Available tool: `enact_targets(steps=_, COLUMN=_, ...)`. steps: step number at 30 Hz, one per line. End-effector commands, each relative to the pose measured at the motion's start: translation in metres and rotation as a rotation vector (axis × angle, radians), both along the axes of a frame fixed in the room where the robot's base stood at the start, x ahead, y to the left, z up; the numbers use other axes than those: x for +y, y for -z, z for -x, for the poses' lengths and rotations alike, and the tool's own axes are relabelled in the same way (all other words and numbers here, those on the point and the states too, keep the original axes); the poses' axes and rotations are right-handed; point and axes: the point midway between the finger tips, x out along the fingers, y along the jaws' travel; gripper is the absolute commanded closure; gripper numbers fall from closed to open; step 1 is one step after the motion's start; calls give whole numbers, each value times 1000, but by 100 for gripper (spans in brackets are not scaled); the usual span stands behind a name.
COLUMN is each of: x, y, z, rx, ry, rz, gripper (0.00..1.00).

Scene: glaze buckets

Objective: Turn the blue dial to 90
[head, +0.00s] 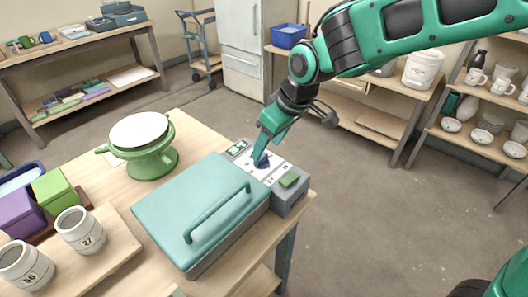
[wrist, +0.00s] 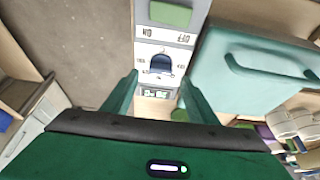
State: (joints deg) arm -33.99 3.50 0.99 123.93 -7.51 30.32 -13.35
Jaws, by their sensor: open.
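The blue dial (head: 262,161) sits on the white control panel of the teal-lidded box on the table. It also shows in the wrist view (wrist: 158,64), between my fingers and a little beyond them. Small marks surround the dial, too small to read, so I cannot tell its setting. My gripper (head: 261,151) is open and points down at the dial, with one finger on each side in the wrist view (wrist: 158,80). I cannot tell whether the fingers touch the dial. In the head view the gripper partly hides it.
The teal lid (head: 195,207) with its raised handle lies beside the panel. A green block-like switch (head: 290,180) and a small display (head: 237,148) flank the dial. A green turntable (head: 150,160), cups (head: 80,231) and coloured boxes (head: 53,190) stand farther left.

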Motion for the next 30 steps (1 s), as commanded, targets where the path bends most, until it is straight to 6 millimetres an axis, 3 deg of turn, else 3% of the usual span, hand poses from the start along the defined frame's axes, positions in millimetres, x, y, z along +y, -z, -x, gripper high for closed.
enact_targets(steps=3, x=6, y=19, z=-4, rx=3, ry=0, rz=2, gripper=47)
enact_targets(steps=9, x=12, y=37, z=-9, rx=1, ry=1, rz=1, gripper=47)
enact_targets(steps=20, x=13, y=42, z=-11, rx=0, ry=1, rz=0, gripper=47)
enact_targets(steps=21, x=13, y=42, z=-11, rx=0, ry=1, rz=0, gripper=49)
enact_targets(steps=26, x=13, y=42, z=-11, rx=0, ry=1, rz=0, gripper=88)
enact_targets(steps=30, x=13, y=41, z=-11, rx=-1, ry=4, rz=0, gripper=88)
